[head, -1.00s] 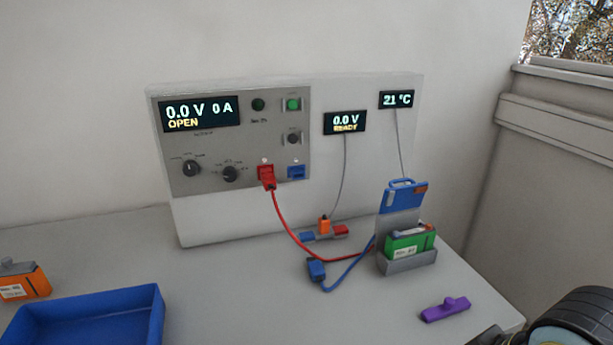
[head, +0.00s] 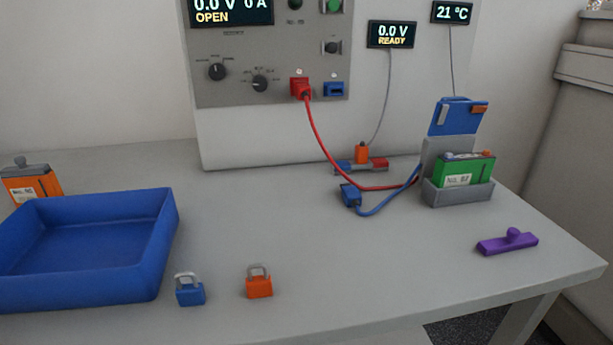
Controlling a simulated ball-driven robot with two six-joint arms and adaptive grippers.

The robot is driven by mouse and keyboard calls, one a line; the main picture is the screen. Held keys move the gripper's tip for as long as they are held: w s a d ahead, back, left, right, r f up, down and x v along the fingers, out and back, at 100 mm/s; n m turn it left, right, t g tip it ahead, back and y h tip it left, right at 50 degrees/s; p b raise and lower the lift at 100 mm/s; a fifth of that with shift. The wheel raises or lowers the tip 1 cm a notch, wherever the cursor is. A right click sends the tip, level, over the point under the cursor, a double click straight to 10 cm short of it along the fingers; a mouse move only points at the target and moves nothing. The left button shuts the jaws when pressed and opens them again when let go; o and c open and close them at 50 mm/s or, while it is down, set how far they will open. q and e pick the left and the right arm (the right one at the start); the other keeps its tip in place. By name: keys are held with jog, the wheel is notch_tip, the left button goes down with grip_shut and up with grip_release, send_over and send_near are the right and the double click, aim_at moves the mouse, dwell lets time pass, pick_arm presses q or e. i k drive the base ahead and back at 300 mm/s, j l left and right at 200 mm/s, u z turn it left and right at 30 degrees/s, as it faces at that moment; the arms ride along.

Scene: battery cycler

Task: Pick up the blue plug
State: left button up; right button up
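The blue plug (head: 350,196) lies on the grey table in front of the cycler panel, on the end of a blue cable (head: 385,206) that curves right to the battery holder. The red plug (head: 300,88) sits in the red socket of the panel. The blue socket (head: 334,89) to its right shows no plug in it. Neither of my grippers shows in the head view now.
A green battery (head: 464,170) stands in a grey holder (head: 458,195) with a raised blue lid (head: 458,116). A purple piece (head: 508,242) lies at right. A blue tray (head: 140,288), blue padlock (head: 190,290) and orange padlock (head: 259,284) are at front left. The front middle is clear.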

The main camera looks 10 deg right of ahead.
aim_at(351, 197)
jog(key=j+z, duration=0.25)
jog(key=j, duration=1.15)
jog(key=k, duration=0.05)
